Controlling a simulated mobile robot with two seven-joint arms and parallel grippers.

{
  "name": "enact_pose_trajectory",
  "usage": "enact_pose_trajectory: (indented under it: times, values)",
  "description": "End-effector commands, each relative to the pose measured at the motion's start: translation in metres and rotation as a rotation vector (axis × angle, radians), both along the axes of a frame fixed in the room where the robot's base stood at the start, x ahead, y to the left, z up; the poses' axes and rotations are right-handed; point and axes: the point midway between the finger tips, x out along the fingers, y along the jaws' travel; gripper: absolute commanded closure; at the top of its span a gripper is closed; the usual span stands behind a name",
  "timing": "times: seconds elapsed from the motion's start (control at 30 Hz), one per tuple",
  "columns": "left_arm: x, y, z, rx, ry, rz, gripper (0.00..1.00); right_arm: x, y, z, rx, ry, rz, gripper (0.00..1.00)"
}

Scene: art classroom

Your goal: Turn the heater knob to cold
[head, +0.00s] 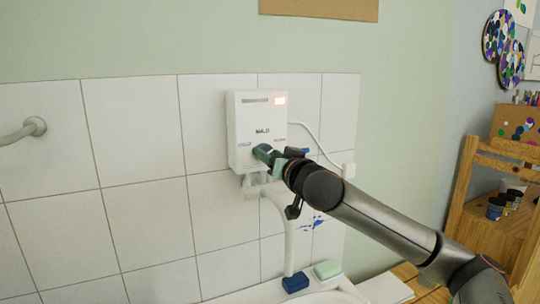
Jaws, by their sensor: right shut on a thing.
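The heater (247,124) is a white box on the tiled wall, a little left of the middle of the head view. My right gripper (264,153) reaches in from the lower right and is shut at the lower front of the heater, where the knob would be. The knob is hidden behind the gripper, so its setting cannot be told. My left gripper is not in view.
A white pipe (289,240) runs down from the heater. A dark blue block (295,283) and a green soap-like block (327,269) lie on the basin edge below. A metal rail (34,127) is on the wall at left. A wooden shelf (465,190) stands at right.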

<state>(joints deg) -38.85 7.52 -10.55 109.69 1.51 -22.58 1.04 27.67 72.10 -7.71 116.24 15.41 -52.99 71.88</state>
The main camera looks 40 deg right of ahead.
Motion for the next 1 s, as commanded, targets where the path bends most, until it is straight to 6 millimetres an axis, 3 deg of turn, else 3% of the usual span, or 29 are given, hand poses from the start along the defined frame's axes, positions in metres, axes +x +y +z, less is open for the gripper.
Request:
enact_pose_trajectory:
  times: [0.37, 1.0]
  values:
    - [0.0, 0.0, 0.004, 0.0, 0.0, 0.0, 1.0, 0.0, 0.0, 0.0, -0.154, 0.049, 0.0, 1.0]
    - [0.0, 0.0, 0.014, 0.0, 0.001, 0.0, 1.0, 0.0, 0.001, 0.0, -0.725, 0.229, -0.001, 1.0]
